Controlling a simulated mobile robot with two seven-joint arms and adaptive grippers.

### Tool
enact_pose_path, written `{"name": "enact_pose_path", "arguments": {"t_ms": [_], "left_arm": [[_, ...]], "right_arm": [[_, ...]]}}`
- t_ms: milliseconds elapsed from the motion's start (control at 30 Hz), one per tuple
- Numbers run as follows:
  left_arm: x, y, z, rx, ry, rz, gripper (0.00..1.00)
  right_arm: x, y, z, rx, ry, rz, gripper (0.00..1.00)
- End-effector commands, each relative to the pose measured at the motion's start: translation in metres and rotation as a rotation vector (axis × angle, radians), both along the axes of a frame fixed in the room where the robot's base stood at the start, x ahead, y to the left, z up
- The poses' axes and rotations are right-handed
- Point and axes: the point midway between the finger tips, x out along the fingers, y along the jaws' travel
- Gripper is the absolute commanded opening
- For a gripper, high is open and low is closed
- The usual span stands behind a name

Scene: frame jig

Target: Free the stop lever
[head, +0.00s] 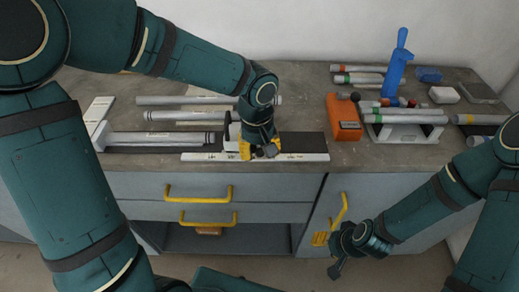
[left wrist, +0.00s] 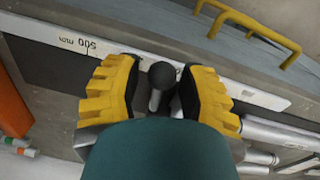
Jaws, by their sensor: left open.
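The stop lever (left wrist: 154,100) with its black ball knob (left wrist: 162,74) stands between the two yellow fingers of my left gripper (left wrist: 164,92) in the left wrist view. The fingers are apart, one on each side of the knob, with gaps between. In the head view my left gripper (head: 260,150) points down over the jig near the counter's front edge and hides most of the lever. A white scale (head: 305,157) marked 500 mm runs along the jig's front. My right gripper (head: 345,252) hangs in front of the lower cabinet, away from the jig; its jaws are unclear.
An orange block (head: 345,122) with a black knob stands right of the jig. Tubes on a white stand (head: 405,132), a blue clamp (head: 395,72) and more tubes lie further right. Loose tubes (head: 180,100) lie behind left. Yellow drawer handles (head: 205,222) stick out below.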

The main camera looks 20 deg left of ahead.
Motion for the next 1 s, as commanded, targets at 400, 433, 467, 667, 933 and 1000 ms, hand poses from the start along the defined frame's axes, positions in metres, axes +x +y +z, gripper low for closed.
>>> {"name": "enact_pose_path", "arguments": {"t_ms": [400,433,467,667,933,1000], "left_arm": [[0.000,0.000,0.000,0.000,0.001,0.000,0.00],[0.000,0.000,0.001,0.000,0.002,0.000,0.00],[0.000,0.000,0.001,0.000,0.003,0.000,0.00],[0.001,0.001,0.006,-0.010,0.042,0.001,0.00],[0.004,0.001,0.019,-0.053,0.189,0.002,0.00],[0.006,0.001,0.022,-0.069,0.242,0.003,0.00]], "right_arm": [[0.000,0.000,0.000,0.000,0.000,0.000,0.47],[0.000,0.000,0.001,0.000,0.000,0.000,0.47],[0.000,0.000,0.001,0.000,0.000,0.000,0.47],[-0.002,0.000,0.014,0.001,0.005,0.001,0.47],[-0.008,0.001,0.054,0.004,0.019,0.003,0.47],[-0.002,0.000,0.067,0.000,0.006,-0.005,0.47]]}}
